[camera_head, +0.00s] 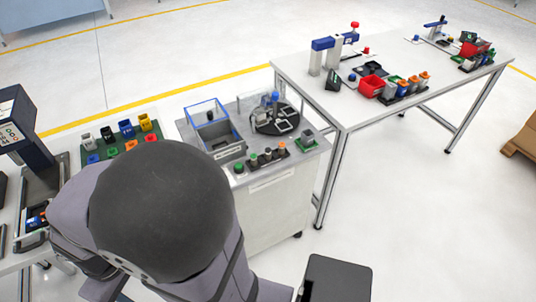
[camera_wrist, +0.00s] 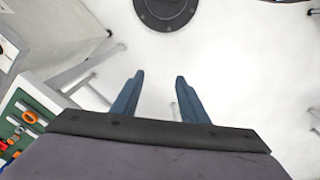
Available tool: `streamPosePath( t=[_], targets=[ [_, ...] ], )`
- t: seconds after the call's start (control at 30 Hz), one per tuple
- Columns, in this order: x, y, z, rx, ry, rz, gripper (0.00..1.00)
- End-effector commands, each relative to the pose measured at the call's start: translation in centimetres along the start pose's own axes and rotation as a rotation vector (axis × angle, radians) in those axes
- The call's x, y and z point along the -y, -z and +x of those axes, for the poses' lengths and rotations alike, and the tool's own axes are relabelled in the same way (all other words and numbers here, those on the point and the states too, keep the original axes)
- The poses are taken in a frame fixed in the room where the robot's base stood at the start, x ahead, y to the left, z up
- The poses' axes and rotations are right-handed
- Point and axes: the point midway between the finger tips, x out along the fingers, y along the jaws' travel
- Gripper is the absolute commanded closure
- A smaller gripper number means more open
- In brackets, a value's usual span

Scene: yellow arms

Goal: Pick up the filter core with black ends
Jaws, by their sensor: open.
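In the head view a short row of small filter cores stands in a dark rack (camera_head: 262,163) at the front edge of the middle workstation. A green-ended core (camera_head: 238,168) is at its left and an orange-ended core (camera_head: 281,148) at its right. A dark-topped core (camera_head: 267,154) stands between them; it is too small to be sure its ends are black. My gripper (camera_wrist: 159,76) shows in the wrist view with two blue fingers apart and nothing between them. It points at pale floor, away from the cores. In the head view my own arm hides it.
Behind the rack are a blue-rimmed clear bin (camera_head: 208,124) and a black round turntable (camera_head: 276,120). Colored blocks sit on a green board (camera_head: 118,143) to the left. A second table (camera_head: 400,62) stands at right. A dark disc (camera_wrist: 165,10) is at the wrist view's top.

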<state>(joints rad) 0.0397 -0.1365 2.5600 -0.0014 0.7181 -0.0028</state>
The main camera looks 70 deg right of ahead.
Motion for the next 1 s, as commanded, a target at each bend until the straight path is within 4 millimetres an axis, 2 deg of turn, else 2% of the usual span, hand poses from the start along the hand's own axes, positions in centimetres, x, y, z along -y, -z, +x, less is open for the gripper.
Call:
streamPosePath(
  t=[0.17, 0.4, 0.57, 0.77, 1.0],
  targets=[
    [-3.4, -0.7, 0.6, 0.027, 0.002, 0.157, 0.6],
    [-9.2, -4.6, 3.1, 0.142, 0.035, 0.484, 0.6],
    [-13.4, -6.6, 4.4, 0.186, 0.069, 0.71, 0.6],
    [-20.1, -9.1, 6.0, 0.191, 0.102, 0.987, 0.6],
    [-29.4, -12.7, 7.8, 0.125, 0.081, 1.248, 0.6]
  ],
)
